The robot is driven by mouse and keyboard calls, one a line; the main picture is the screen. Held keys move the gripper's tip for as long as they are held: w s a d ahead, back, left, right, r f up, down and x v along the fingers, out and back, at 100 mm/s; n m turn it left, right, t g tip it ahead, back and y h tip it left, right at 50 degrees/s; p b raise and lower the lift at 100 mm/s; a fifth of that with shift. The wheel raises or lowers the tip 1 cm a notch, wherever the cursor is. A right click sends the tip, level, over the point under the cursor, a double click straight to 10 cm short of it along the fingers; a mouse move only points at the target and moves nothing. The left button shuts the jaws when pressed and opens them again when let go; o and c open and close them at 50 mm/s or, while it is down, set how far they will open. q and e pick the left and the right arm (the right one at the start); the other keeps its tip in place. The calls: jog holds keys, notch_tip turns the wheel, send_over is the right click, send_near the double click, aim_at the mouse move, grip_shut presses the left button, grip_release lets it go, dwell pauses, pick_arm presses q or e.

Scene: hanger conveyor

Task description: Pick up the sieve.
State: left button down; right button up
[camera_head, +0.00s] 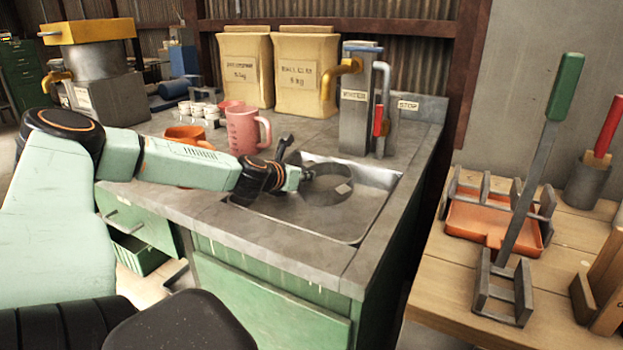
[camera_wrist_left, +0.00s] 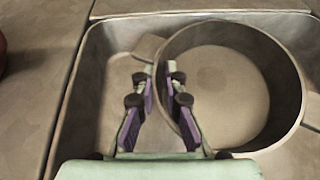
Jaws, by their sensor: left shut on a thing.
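The sieve is a round grey ring (camera_head: 326,190) standing in the metal sink basin (camera_head: 378,180). In the left wrist view the sieve (camera_wrist_left: 288,80) fills the right half, with a small flat tab at its upper left. My left gripper (camera_head: 304,177) reaches into the basin from the left. In the wrist view its purple-padded fingers (camera_wrist_left: 162,85) straddle the left wall of the sieve and are shut on it. The sieve looks low in the basin; I cannot tell whether it touches the bottom. My right gripper is not in view.
The tap block (camera_head: 355,110) and two tan bags (camera_head: 305,75) stand behind. A wooden table (camera_head: 445,275) with tool holders is at the right.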

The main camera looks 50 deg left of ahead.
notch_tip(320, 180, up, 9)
jog(key=p, duration=0.8)
